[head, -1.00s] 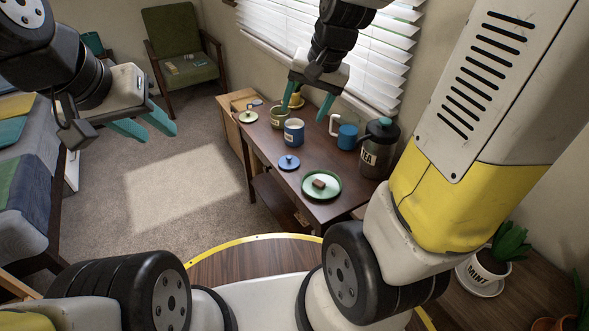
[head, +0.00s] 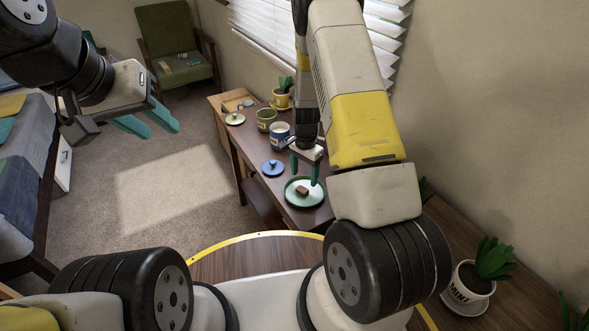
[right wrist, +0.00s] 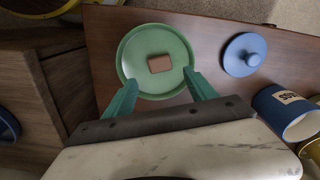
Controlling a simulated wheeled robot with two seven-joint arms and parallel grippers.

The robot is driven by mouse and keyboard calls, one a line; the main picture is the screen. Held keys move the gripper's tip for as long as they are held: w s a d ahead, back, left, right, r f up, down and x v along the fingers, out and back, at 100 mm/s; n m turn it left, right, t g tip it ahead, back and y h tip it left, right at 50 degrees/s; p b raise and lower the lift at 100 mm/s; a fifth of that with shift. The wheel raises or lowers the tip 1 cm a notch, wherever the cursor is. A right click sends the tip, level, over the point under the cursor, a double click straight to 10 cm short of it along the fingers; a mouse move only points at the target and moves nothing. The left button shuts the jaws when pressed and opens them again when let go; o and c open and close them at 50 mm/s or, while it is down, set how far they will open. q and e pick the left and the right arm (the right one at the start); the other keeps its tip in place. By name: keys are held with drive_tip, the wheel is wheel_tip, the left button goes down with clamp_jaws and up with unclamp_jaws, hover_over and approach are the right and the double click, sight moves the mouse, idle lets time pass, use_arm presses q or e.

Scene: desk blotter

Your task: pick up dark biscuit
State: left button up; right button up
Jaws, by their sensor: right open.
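The dark biscuit (head: 302,190) is a small brown block lying on a green round plate (head: 305,202) on the desk. In the right wrist view the biscuit (right wrist: 159,64) sits near the middle of the plate (right wrist: 129,55). My right gripper (head: 304,177) is open and empty above the plate; in the right wrist view its fingertips (right wrist: 160,82) are spread on either side, short of the biscuit, over the plate's near edge. My left gripper (head: 153,125) is out over the floor at the left, with its fingers apart and nothing between them.
A potted plant labelled MINT (head: 468,287) stands at the right.

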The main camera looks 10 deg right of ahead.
sight(302, 189)
drive_tip(key=f, duration=0.5)
drive_tip(key=shift+s+a+f, duration=0.1)
drive_tip(key=shift+a+f, duration=0.2)
drive_tip(key=shift+f, duration=0.1)
drive_tip(key=c, duration=1.4)
drive_tip(key=shift+r, duration=0.2)
